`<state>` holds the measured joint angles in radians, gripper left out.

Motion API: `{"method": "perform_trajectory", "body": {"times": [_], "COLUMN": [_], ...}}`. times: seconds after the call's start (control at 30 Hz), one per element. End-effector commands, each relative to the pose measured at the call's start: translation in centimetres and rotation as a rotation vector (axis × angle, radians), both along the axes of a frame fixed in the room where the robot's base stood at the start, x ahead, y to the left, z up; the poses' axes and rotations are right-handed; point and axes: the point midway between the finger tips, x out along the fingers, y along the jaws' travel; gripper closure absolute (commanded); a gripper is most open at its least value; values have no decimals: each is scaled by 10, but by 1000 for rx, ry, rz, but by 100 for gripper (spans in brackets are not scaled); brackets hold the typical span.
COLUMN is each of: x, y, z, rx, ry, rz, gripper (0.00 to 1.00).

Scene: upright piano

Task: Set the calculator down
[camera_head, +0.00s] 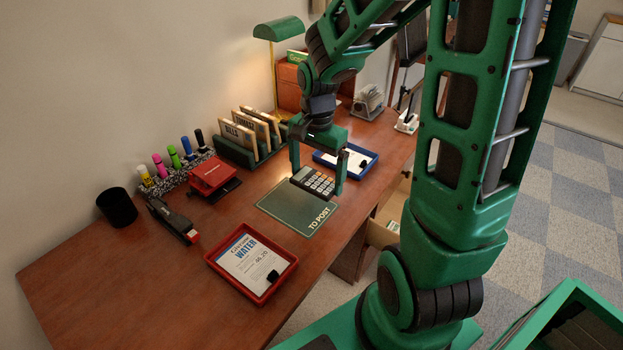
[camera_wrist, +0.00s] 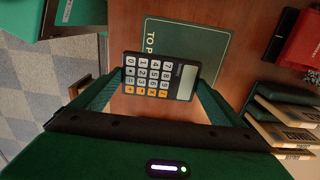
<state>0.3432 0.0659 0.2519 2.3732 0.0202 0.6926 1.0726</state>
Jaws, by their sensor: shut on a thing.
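The calculator (camera_head: 314,182) is dark with pale and orange keys and a grey display. It is between the two fingers of my gripper (camera_head: 318,179), face up and roughly level. In the wrist view, the fingertips of my gripper (camera_wrist: 160,84) press on the short ends of the calculator (camera_wrist: 159,77). The green mat marked "TO POST" (camera_head: 290,213) lies flat on the desk. The calculator overlaps the mat's far edge in the head view, and the mat (camera_wrist: 208,46) also shows beyond it in the wrist view. I cannot tell how high the calculator is above the desk.
A blue tray (camera_head: 358,170) stands just behind the gripper. A red tray (camera_head: 225,268) with a water bill is in front. A stapler (camera_head: 172,220), a red hole punch (camera_head: 212,178) and a file rack (camera_head: 232,152) line the left. The front-left desk (camera_head: 110,270) is clear.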

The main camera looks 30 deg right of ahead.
Motion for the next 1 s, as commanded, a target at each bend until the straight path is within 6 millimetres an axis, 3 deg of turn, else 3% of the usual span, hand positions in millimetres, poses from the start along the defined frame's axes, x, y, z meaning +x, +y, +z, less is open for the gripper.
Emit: {"method": "perform_trajectory", "body": {"times": [0.5, 0.77, 1.0], "x": [71, 76, 76], "y": [-47, -51, -52], "z": [-50, -62, -92], "rx": [1, 1, 1], "ry": [0, 0, 1], "rz": [-8, -7, -7], "gripper": [31, 31, 31]}}
